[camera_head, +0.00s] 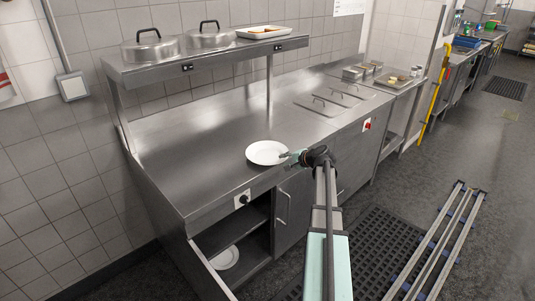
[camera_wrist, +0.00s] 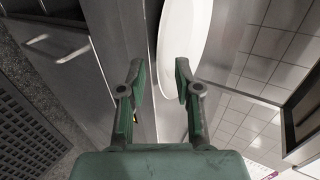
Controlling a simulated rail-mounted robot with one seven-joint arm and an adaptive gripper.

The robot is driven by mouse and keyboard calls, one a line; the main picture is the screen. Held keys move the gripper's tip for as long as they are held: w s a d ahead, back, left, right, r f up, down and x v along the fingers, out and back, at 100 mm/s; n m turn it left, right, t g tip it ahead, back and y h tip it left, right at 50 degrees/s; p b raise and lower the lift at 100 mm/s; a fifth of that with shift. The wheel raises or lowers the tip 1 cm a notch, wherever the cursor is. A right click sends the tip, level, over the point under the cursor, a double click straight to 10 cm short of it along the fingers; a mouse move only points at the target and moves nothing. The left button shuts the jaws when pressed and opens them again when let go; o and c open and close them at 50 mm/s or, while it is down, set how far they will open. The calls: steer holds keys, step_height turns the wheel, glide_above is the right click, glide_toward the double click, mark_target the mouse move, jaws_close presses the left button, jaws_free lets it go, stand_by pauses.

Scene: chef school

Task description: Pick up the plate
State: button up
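A round white plate (camera_head: 266,153) lies on the steel counter (camera_head: 190,150), close to its front edge. In the wrist view the plate (camera_wrist: 183,40) shows as a white oval beyond the fingers. My gripper (camera_head: 291,156) is at the plate's right side in the head view. In the wrist view my gripper (camera_wrist: 158,75) has its two green fingers apart, with a gap between them. The plate's near edge lies just beyond the fingertips, more toward the right finger. I cannot tell whether a finger touches the plate.
Another white plate (camera_head: 224,257) lies on the shelf below the counter. A raised steel shelf (camera_head: 205,57) holds two lidded pans (camera_head: 150,48) and a tray (camera_head: 267,31). Steel lids with handles (camera_head: 330,98) are set into the counter at right. The counter left of the plate is clear.

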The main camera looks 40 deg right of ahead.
steer(key=shift+x, duration=1.05)
jaws_close()
steer(key=shift+r, duration=0.15)
